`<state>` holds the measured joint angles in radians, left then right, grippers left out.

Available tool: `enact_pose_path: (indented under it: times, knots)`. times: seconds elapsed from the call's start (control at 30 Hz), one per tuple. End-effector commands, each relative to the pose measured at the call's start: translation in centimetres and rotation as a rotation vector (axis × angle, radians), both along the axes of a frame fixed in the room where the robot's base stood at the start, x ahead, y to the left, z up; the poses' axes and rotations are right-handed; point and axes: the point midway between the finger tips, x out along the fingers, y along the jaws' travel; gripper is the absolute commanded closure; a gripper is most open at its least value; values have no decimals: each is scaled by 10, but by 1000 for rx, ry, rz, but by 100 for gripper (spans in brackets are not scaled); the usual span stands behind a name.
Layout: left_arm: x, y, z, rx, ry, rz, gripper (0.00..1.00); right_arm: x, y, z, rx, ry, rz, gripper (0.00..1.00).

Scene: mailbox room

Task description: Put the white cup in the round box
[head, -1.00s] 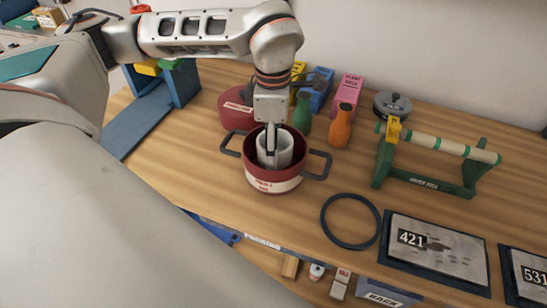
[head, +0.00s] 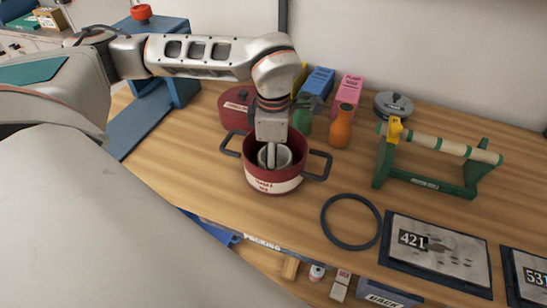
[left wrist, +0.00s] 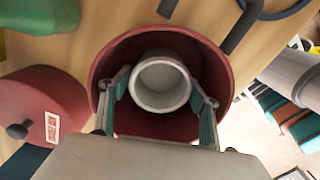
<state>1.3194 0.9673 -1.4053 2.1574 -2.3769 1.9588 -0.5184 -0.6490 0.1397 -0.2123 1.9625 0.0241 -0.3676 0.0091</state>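The white cup (head: 285,157) is upright inside the round red box (head: 261,182), which has a white label band and dark handles. In the left wrist view, the cup (left wrist: 162,86) shows its round open rim, with the box's red wall (left wrist: 103,67) around it. My left gripper (head: 271,157) points down into the box. In the left wrist view, its fingertips (left wrist: 160,82) lie on opposite sides of the cup, close against it. The cup's base is hidden, so I cannot tell whether it touches the box floor. My right gripper is not in view.
A red lid (head: 235,103) lies behind the box. Green (head: 302,114) and orange (head: 341,127) bottles stand close behind right. A dark ring (head: 351,222), a green rack (head: 430,180) and a 421 plate (head: 437,250) lie to the right on the wooden table.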

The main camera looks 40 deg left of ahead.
Motion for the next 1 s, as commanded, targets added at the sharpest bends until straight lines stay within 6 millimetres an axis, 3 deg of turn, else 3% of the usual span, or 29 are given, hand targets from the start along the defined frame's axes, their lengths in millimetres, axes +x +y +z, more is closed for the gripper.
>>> enact_pose_path:
  times: [0.37, 0.8, 1.0]
  knots:
    - [1, 0, 12, 0, -4, 1, 39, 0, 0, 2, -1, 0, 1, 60]
    - [1, 0, 96, -1, -5, 0, 39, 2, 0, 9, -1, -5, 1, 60]
    - [0, 0, 118, 0, -2, 0, 39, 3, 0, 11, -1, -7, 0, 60]
